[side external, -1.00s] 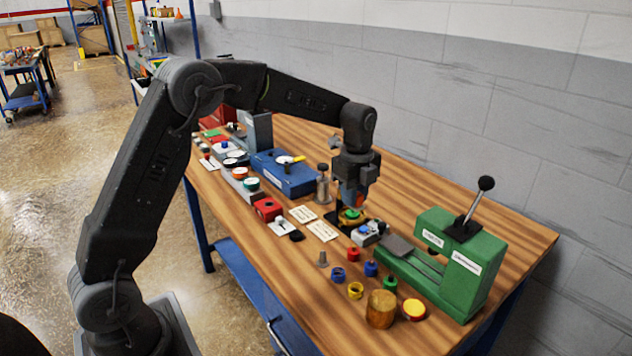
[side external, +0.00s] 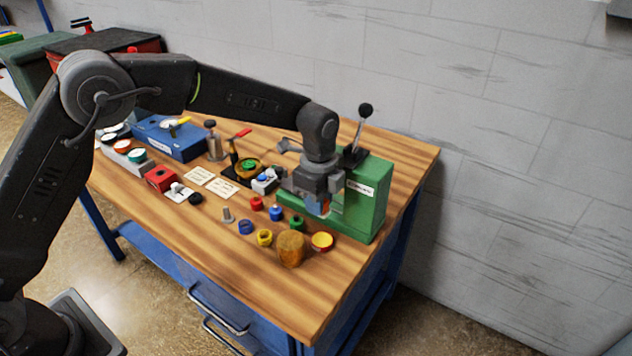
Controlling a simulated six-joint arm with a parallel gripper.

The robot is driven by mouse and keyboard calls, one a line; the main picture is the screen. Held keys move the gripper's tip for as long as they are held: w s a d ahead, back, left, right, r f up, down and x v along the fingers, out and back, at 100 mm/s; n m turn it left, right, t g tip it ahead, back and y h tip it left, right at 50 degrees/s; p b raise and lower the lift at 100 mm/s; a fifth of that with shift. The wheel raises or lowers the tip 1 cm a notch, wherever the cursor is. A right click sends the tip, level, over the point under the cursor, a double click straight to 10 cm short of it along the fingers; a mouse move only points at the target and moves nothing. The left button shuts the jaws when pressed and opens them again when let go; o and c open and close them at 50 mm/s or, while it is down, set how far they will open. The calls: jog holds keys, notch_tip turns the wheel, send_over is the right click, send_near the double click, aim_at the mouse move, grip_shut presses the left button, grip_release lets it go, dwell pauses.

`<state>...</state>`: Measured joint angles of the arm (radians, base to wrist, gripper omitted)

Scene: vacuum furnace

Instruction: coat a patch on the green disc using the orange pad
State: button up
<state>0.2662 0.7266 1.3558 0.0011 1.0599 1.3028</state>
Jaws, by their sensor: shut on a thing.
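The green disc (side external: 249,164) sits in a gold-coloured ring on a black base in the middle of the table. My gripper (side external: 317,204) is well to the right of it, in front of the green press. It is shut on a small piece with blue and orange on it, which I take to be the orange pad (side external: 325,209); the jaws hide much of it. The pad is held above the table, behind and above a red-rimmed round dish with a yellow-orange top (side external: 322,241). I cannot tell any coating on the disc at this size.
The green press (side external: 367,200) with a black-knobbed lever stands close behind my gripper. A brown cylinder (side external: 291,249) and several small coloured rings and caps lie in front. A red-handled lever (side external: 240,134) rises by the disc. The table's front right is clear.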

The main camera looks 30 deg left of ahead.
aim_at(318, 237)
jog(key=shift+f, duration=3.5)
jog(key=shift+f, duration=0.6)
jog(key=shift+r, duration=0.1)
jog(key=shift+r, duration=3.45)
jog(key=s+a+r+n, duration=0.3)
jog(key=a+r+n, duration=0.1)
jog(key=a+n, duration=0.4)
jog(key=s+a+r+n, duration=0.2)
jog(key=a+r+n, duration=0.3)
jog(key=a, duration=0.6)
jog(key=w+a+f, duration=0.3)
jog(key=w+a, duration=0.2)
jog(key=w, duration=0.1)
jog(key=w+a+f, duration=0.3)
jog(key=w+a, duration=0.1)
jog(key=w, duration=0.3)
jog(key=shift+f, duration=2.6)
